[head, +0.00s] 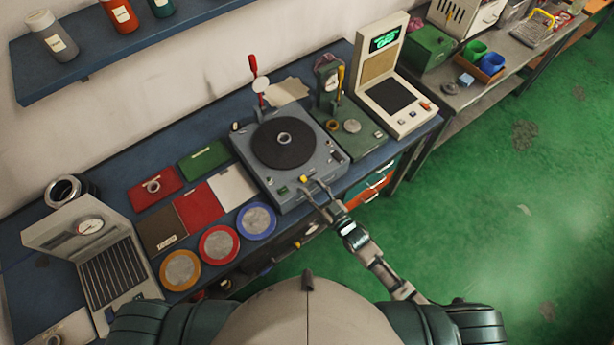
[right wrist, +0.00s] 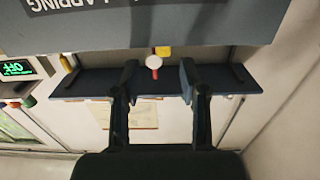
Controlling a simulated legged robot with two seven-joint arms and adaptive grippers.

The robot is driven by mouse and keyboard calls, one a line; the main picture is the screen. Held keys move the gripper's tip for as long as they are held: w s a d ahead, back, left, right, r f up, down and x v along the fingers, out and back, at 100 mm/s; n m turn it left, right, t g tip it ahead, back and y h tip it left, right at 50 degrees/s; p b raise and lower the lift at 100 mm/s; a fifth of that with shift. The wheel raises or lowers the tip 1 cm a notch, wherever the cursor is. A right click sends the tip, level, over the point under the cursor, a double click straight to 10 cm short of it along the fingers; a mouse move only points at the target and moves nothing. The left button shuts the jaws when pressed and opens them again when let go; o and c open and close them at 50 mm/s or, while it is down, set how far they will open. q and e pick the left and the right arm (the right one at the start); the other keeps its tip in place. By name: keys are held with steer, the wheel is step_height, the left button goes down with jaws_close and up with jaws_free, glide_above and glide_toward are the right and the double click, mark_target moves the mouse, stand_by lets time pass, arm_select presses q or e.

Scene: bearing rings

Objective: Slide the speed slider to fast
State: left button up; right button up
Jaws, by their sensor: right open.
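My right gripper (head: 317,189) is open at that front edge, fingertips close to the knob; contact cannot be told. My left gripper is out of view.
Coloured round trays (head: 218,245) lie to the left. The green floor is clear.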

mark_target(303, 178)
steer(key=w+a, duration=0.4)
steer(key=shift+a, duration=0.35)
steer(key=shift+w+a, duration=0.2)
steer(key=shift+w+d, duration=0.2)
steer(key=shift+d, duration=1.05)
steer(key=shift+c, duration=1.4)
steer(key=c, duration=0.4)
steer(key=shift+a, duration=0.4)
jaws_close()
steer(key=shift+s+a+r, duration=0.2)
steer(key=shift+s+a, duration=0.05)
steer(key=shift+a, duration=0.25)
steer(key=shift+w+d, duration=0.15)
steer(key=shift+d, duration=0.05)
steer(key=w+d, duration=0.1)
steer(key=d, duration=0.1)
steer(key=w+d+b, duration=0.1)
steer(key=w+d, duration=0.1)
steer(key=shift+w+d, duration=0.1)
steer(key=shift+d, duration=0.2)
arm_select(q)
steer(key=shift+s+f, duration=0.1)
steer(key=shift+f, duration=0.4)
arm_select(e)
steer(key=shift+r, duration=0.1)
